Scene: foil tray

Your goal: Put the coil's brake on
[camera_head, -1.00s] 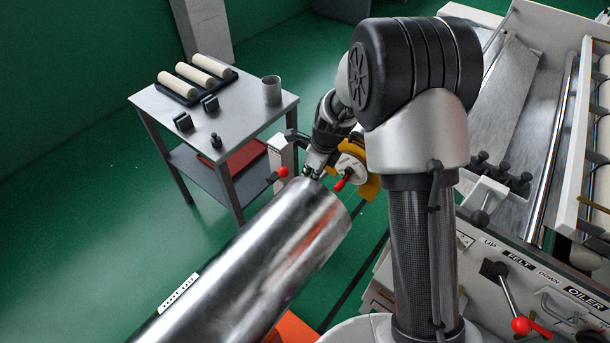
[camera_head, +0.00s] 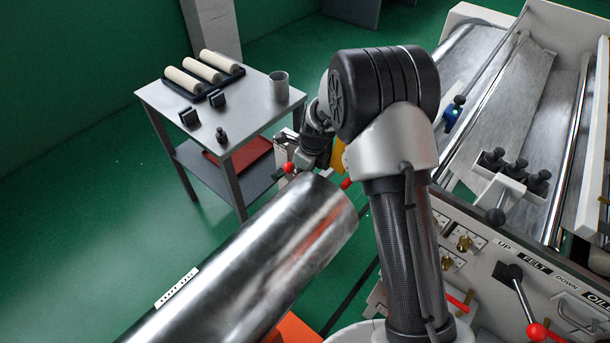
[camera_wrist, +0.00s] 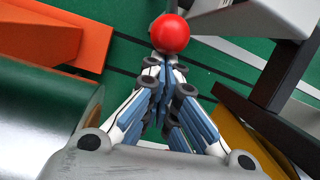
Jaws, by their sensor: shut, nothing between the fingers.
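The coil is the large shiny metal roll (camera_head: 262,258), lying slantwise from lower left toward the centre. A red ball knob (camera_head: 289,168) on a lever stands just past its far end, and it also shows in the wrist view (camera_wrist: 170,33). I take this to be the brake lever. My gripper (camera_head: 294,171) is close beside the knob. In the wrist view my gripper (camera_wrist: 163,64) has its fingers together and empty, with the knob right at the tips. I cannot tell whether they touch. A second red handle (camera_head: 346,183) is partly hidden by the coil's end.
A grey table (camera_head: 246,112) with rolls, small black parts and a cup stands behind. The machine panel (camera_head: 480,262), with its red-knobbed felt lever (camera_head: 536,331), is at right. An orange part (camera_wrist: 55,40) lies at the wrist view's left. Green floor is open at left.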

